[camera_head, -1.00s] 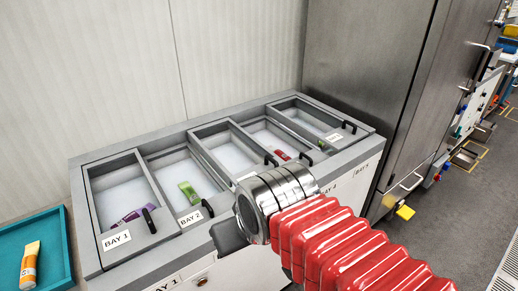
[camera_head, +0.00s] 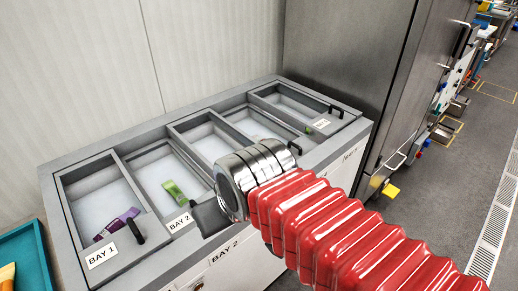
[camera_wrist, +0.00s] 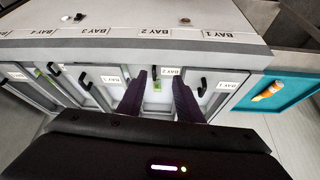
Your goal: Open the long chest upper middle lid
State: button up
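The long grey chest (camera_head: 52,172) stands against the wall, its top holding a row of clear, framed lids with black handles. The BAY 2 lid (camera_head: 150,157) is in the middle-left, with a green packet (camera_head: 175,192) showing below it. Its black handle (camera_wrist: 154,72) shows between my fingers in the wrist view; my gripper hides it in the head view. My gripper (camera_wrist: 160,80) is open, its two dark fingers apart on either side of the BAY 2 handle. I cannot tell whether they touch it. The BAY 1 lid's handle (camera_head: 136,231) stands to the left.
A purple packet (camera_head: 117,222) lies in BAY 1. Further lids with handles (camera_head: 295,147) are to the right. A tall steel cabinet (camera_head: 340,70) stands at the right.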

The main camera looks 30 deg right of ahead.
jog(key=w+d+r+n+h, duration=0.1)
jog(key=w+d+r, duration=0.1)
jog(key=w+d, duration=1.15)
jog(key=w+d+f+n, duration=0.1)
jog(key=w+d+f, duration=0.3)
jog(key=w+d, duration=0.6)
jog(key=d, duration=0.3)
jog(key=shift+d+g+h, duration=0.2)
jog(key=shift+g+h, duration=0.1)
jog(key=shift+g, duration=0.1)
jog(key=shift+w+f, duration=0.1)
jog(key=shift+f, duration=0.05)
jog(key=x, duration=1.3)
jog(key=shift+w+f, duration=0.1)
jog(key=shift+f, duration=0.2)
jog(key=shift+c, duration=0.6)
grip_shut()
